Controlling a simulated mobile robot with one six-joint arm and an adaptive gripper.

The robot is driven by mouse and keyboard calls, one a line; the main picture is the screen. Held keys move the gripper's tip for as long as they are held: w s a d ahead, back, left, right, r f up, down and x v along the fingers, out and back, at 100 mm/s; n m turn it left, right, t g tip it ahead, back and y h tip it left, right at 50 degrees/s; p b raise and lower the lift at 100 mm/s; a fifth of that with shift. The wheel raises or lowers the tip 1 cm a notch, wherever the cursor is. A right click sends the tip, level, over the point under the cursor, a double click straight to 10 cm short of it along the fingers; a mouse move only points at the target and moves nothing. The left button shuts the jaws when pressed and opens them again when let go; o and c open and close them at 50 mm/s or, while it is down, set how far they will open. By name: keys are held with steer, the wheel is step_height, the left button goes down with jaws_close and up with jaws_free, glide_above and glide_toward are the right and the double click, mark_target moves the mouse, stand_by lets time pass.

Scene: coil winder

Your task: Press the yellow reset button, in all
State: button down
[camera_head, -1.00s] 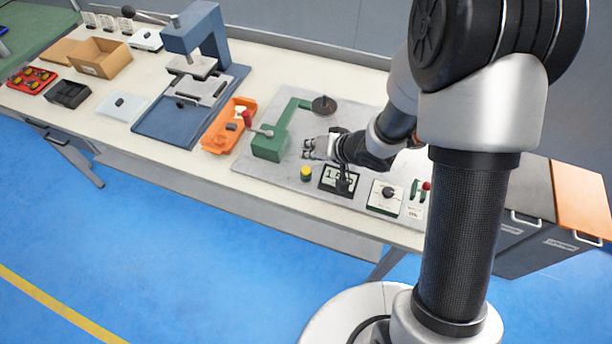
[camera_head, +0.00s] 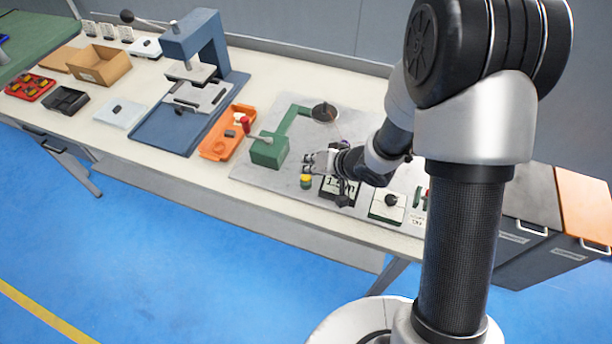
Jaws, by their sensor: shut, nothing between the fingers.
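The yellow reset button (camera_head: 306,178) is a small yellow cap on a dark base, on the grey plate (camera_head: 265,190) of the coil winder. My gripper (camera_head: 306,163) is shut and empty. In the picture its fingertips show just above the button; I cannot tell whether they touch it. The green winder block (camera_head: 268,152) with its arm and dark disc (camera_head: 325,112) stands to the left and behind. A display (camera_head: 338,187) is right of the button, partly covered by my wrist.
A dial box (camera_head: 387,206) and a partly hidden lever panel (camera_head: 419,205) are on the right. An orange tray (camera_head: 217,147) and a blue press (camera_head: 196,45) stand to the left. The plate's front strip is bare.

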mark_target(309, 176)
steer(key=shift+f, duration=0.15)
stand_by(0.7)
steer(key=shift+f, duration=0.3)
steer(key=shift+f+b, duration=0.3)
steer(key=shift+f, duration=0.2)
stand_by(0.6)
steer(key=shift+r, duration=0.15)
steer(key=shift+r+p, duration=0.8)
steer(key=shift+p, duration=0.35)
steer(key=shift+r, duration=0.1)
step_height(309, 176, up, 5)
steer(key=p, duration=0.5)
steer(key=shift+p, duration=0.3)
